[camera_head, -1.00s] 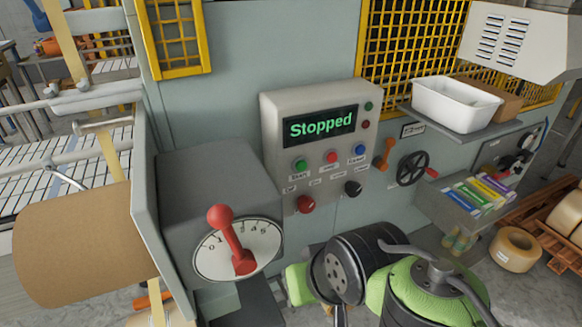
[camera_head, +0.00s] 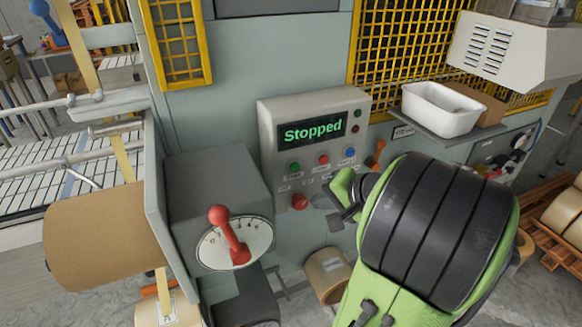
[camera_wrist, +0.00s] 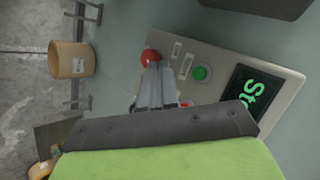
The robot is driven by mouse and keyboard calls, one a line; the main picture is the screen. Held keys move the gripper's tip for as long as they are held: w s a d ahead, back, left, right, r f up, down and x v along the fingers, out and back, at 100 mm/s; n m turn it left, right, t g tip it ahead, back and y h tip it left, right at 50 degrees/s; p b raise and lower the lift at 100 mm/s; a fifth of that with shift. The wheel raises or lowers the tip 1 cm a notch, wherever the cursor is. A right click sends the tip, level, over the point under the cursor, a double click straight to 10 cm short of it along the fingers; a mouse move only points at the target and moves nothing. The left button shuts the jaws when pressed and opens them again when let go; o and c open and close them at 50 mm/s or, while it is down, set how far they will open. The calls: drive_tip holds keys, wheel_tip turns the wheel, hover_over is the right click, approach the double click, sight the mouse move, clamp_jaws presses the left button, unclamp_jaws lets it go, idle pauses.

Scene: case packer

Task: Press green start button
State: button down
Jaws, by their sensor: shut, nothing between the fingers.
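The green start button (camera_head: 294,167) is at the left end of the upper button row on the grey control panel (camera_head: 267,130), under a display (camera_head: 311,129) that reads "Stopped". It also shows in the wrist view (camera_wrist: 200,73), to the right of my fingers, with nothing covering it. My gripper (camera_head: 318,199) is shut and empty in front of the panel's lower part. In the wrist view its fingertips (camera_wrist: 155,69) appear close to the red knob (camera_wrist: 150,57). I cannot tell whether they touch it. They are apart from the green button.
A red button (camera_head: 323,159) and a blue button (camera_head: 349,153) sit right of the green one. A grey box with a red lever (camera_head: 229,240) juts out left of the panel. A shelf with a white bin (camera_head: 440,110) is at right.

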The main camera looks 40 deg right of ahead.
drive_tip(key=w+d+p, duration=0.2)
drive_tip(key=w, duration=0.6)
drive_tip(key=shift+w+d, duration=0.2)
drive_tip(key=shift+d, duration=0.05)
drive_tip(key=shift+w, duration=0.1)
idle(1.7)
drive_tip(key=shift+w+d+p, duration=0.1)
drive_tip(key=shift+w+p, duration=0.2)
drive_tip(key=shift+w+d, duration=0.1)
drive_tip(key=shift+w, duration=0.3)
idle(0.5)
idle(0.4)
drive_tip(key=shift+s+a, duration=0.2)
drive_tip(key=shift+s, duration=0.65)
drive_tip(key=s, duration=0.1)
drive_tip(key=s+a+b, duration=0.1)
drive_tip(key=s, duration=0.2)
drive_tip(key=shift+s+a, duration=0.25)
drive_tip(key=shift+s, duration=0.15)
